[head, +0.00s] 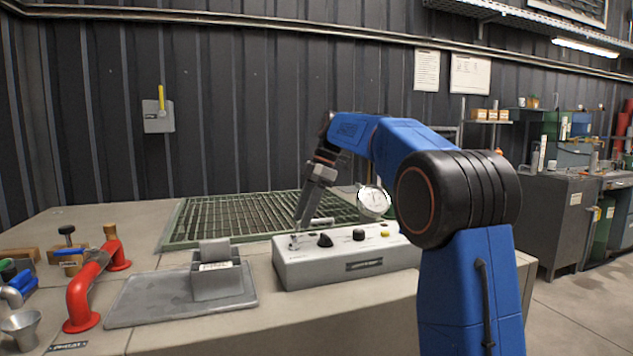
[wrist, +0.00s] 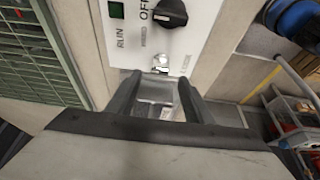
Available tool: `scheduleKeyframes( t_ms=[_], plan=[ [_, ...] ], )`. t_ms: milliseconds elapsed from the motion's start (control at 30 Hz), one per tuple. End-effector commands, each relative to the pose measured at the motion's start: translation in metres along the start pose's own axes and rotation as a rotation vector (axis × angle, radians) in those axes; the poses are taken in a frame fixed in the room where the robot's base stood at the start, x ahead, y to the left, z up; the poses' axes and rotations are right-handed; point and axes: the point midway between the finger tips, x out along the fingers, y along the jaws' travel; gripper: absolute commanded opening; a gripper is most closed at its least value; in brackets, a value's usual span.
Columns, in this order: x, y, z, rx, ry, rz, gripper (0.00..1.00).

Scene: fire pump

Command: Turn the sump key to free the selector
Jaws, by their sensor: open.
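The grey pump control box (head: 345,262) stands on the bench in the head view. A black selector knob (head: 325,240) sits on its top; in the wrist view the selector (wrist: 168,13) is beside the words RUN and OFF. A small shiny metal piece (wrist: 160,64), which looks like the sump key or its lock, sits on the white panel below the selector. My gripper (head: 299,222) points down at the left end of the box. In the wrist view my gripper (wrist: 158,84) is open, its fingers on either side of a grey metallic piece near the key; contact cannot be told.
A green grating (head: 215,218) lies behind the box. A grey block on a plate (head: 218,270) stands left of it, with a red pipe handle (head: 85,285) further left. A round gauge (head: 374,202) rises behind the box. The wall holds a yellow-handled switch (head: 160,115).

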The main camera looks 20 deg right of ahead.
Motion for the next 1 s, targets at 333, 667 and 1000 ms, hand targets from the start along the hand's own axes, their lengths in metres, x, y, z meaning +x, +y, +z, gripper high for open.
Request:
scheduleKeyframes(
  t_ms=[333, 667, 1000],
  plan=[
    [-0.071, 0.001, 0.001, 0.001, -0.001, 0.003, 0.47],
    [-0.111, 0.001, 0.001, 0.001, 0.000, 0.001, 0.47],
    [-0.116, 0.000, 0.000, 0.001, 0.000, 0.000, 0.47]
  ],
)
